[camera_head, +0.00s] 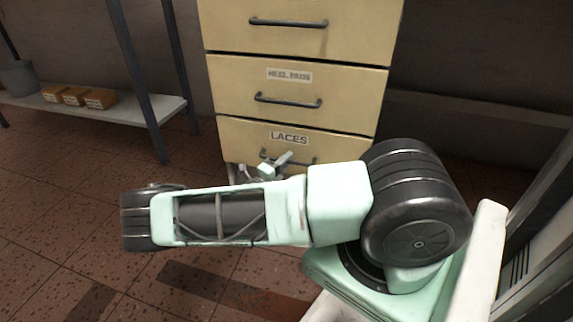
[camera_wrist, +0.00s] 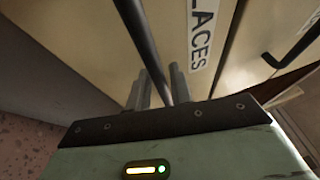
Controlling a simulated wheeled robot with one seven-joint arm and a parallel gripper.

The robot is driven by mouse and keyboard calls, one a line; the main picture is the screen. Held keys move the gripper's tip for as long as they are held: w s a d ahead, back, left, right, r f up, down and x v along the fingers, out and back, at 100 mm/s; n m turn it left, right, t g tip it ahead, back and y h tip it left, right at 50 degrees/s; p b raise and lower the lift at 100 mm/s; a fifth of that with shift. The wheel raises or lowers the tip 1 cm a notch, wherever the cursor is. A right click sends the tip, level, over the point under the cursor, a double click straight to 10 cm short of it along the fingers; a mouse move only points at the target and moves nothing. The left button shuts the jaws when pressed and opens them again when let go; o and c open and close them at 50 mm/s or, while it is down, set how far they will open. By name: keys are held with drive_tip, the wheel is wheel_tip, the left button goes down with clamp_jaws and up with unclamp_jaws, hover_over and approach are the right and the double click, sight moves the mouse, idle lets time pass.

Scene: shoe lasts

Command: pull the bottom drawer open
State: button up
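The bottom drawer is the cream drawer front labelled LACES (camera_head: 240,137), low on the cabinet in the head view. Its front looks roughly in line with the drawers above. Its dark bar handle (camera_head: 305,161) is partly hidden by my gripper (camera_head: 268,168), which is small and partly covered by my arm there. In the wrist view the handle (camera_wrist: 143,35) runs between the two grey fingers of my gripper (camera_wrist: 160,87). The fingers sit close on either side of the bar and look shut on it. The LACES label (camera_wrist: 203,35) is beside them.
The HEEL PADS drawer (camera_head: 235,84) and another drawer (camera_head: 230,35) above it look shut. A low shelf (camera_head: 125,108) at left holds small boxes (camera_head: 75,96) and a grey bucket (camera_head: 18,78). Tiled floor (camera_head: 60,190) left of the cabinet is clear.

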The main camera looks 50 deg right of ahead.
drive_tip(key=shift+d, duration=0.2)
clamp_jaws()
drive_tip(key=shift+a, duration=0.1)
drive_tip(key=s+a+p, duration=0.2)
drive_tip(key=s+a, duration=0.2)
drive_tip(key=a, duration=0.6)
drive_tip(key=s+a+p, duration=0.2)
drive_tip(key=s+a, duration=0.3)
drive_tip(key=a, duration=0.6)
drive_tip(key=s+a+p, duration=0.1)
drive_tip(key=s+a, duration=0.3)
drive_tip(key=a, duration=0.7)
drive_tip(key=shift+s+p, duration=0.15)
drive_tip(key=shift+p, duration=0.25)
unclamp_jaws()
